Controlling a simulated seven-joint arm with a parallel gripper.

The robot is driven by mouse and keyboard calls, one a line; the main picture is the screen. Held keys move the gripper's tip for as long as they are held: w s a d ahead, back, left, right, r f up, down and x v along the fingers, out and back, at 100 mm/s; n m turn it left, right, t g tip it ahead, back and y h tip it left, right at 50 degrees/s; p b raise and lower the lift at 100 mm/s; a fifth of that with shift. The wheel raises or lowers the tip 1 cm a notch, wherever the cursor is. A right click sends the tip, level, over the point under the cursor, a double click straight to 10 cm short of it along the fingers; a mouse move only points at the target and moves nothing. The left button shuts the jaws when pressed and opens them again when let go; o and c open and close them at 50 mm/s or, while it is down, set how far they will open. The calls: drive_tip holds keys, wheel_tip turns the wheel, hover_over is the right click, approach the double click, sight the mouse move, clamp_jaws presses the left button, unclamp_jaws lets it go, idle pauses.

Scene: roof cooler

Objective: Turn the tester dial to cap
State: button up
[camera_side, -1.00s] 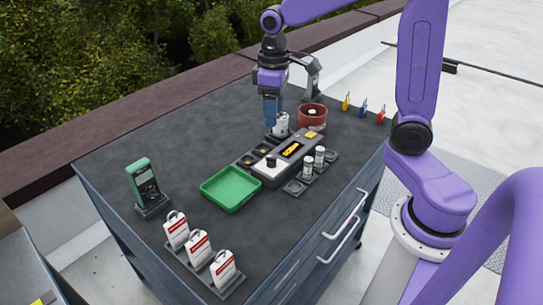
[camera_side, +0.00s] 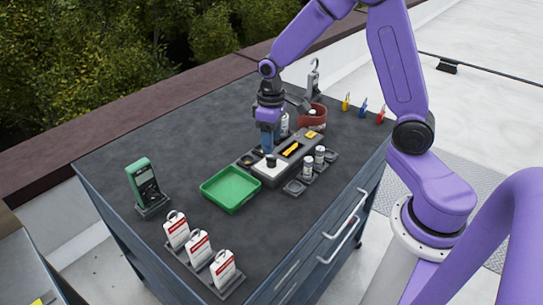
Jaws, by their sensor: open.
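The tester (camera_side: 290,151) is a dark grey box with a pale panel and an amber display, lying in the middle of the cart top. Its black dial (camera_side: 271,161) stands on the pale panel at the near left end. My gripper (camera_side: 267,151) points down just above and behind the dial, with blue fingers. It is open and holds nothing that I can see. The gap between fingertips and dial is too small to judge, and the dial's pointer and labels are too small to read.
A green tray (camera_side: 230,205) lies left of the tester. Silver cans (camera_side: 319,155) stand in a holder to its right. A green meter (camera_side: 143,182) and white tags (camera_side: 199,246) stand at the near left.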

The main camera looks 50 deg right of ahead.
sight(271, 157)
drive_tip(key=shift+f, duration=3.15)
drive_tip(key=shift+c, duration=0.4)
drive_tip(key=c, duration=1)
